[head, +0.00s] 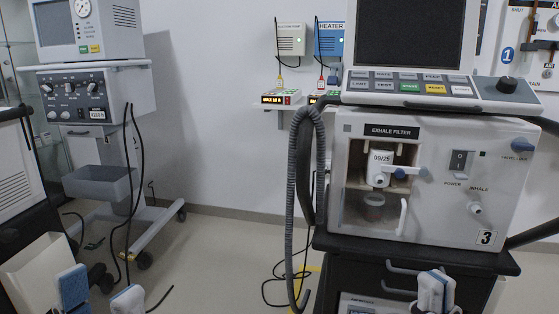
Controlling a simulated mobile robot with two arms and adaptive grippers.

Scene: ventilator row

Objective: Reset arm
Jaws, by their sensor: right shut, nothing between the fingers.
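My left gripper (100,293) is at the bottom left, its two blue-padded fingertips apart with nothing visible between them. My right gripper (436,290) is at the bottom right, its fingertips together and empty. It shows in front of the black cart below ventilator 3 (350,215). Most of both arms is out of the frame. The ventilator has an open compartment marked "EXHALE FILTER" with a white filter (380,168) labelled "09/25" inside. A clear cup (374,205) is below the filter.
A grey corrugated hose (293,200) hangs at the ventilator's left side, with cables by the floor. Another ventilator on a wheeled cart (100,180) stands at the left. Wall boxes, including a blue heater box (330,40), are behind. Open floor (215,250) lies between the carts.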

